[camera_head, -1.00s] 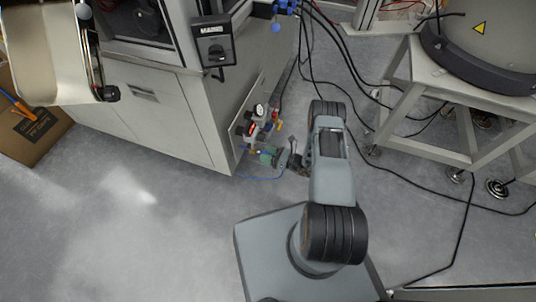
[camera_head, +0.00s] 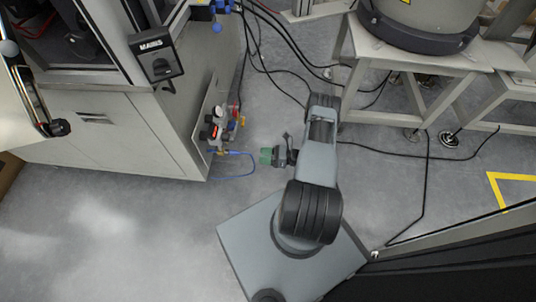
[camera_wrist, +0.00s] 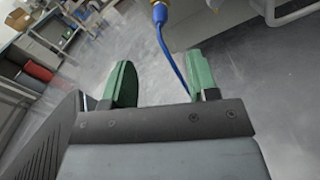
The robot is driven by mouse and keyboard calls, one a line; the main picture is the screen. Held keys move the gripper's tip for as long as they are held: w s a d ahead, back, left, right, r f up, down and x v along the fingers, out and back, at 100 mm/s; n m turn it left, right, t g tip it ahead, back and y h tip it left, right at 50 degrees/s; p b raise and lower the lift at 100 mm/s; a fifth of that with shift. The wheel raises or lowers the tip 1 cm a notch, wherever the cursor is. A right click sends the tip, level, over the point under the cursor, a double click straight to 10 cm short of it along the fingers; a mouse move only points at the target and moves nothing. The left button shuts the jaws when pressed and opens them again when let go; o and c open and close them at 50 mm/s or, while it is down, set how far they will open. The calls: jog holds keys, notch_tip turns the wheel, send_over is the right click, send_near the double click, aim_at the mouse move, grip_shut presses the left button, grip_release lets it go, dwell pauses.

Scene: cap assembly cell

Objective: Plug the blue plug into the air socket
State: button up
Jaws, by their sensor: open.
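The blue plug (camera_head: 235,153) sits at a brass fitting on the air panel at the cabinet's side. The wrist view shows the plug (camera_wrist: 160,13) up against the brass end at the top, with its blue hose hanging down from it. The fitting is cut off by the frame edge, so how deep the plug sits cannot be told. My gripper (camera_head: 266,156) is to the right of the plug, apart from it. In the wrist view my gripper (camera_wrist: 162,80) has its two green fingers wide apart with nothing held; the hose shows beyond the gap.
The grey cabinet (camera_head: 120,125) with a mains switch (camera_head: 155,58) stands at left. The hose (camera_head: 232,176) loops down below the panel. Black cables (camera_head: 290,68) run across the floor. A machine stand (camera_head: 365,75) is at upper right. Floor (camera_head: 120,225) at lower left is clear.

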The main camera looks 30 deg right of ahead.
jog(key=shift+s+d, duration=0.4)
jog(key=shift+d, duration=0.15)
jog(key=w+a+r+n+g+h+p, duration=0.15)
jog(key=r+n+g+p, duration=0.3)
jog(key=r, duration=0.75)
jog(key=a+r+n+g+h+p, duration=0.1)
jog(key=a+r+n+g+p, duration=0.35)
jog(key=r, duration=0.85)
jog(key=w+r+n+g+h+p, duration=0.1)
jog(key=r+n+g+p, duration=0.35)
jog(key=r, duration=0.75)
jog(key=s+a+r+n+t+h+p, duration=0.1)
jog(key=s+r+n+t+h+p, duration=0.1)
jog(key=r, duration=1)
jog(key=s+a+r+n+t+h+p, duration=0.2)
jog(key=s+r+n+h+p, duration=0.3)
jog(key=r+n+p, duration=0.4)
jog(key=s+a+r+n+t+h+p, duration=0.1)
jog(key=s+r+n+h+p, duration=0.3)
jog(key=r, duration=1.2)
jog(key=s+n+t+p, duration=0.1)
jog(key=p, duration=0.3)
jog(key=shift+a, duration=0.3)
jog(key=shift+t, duration=0.25)
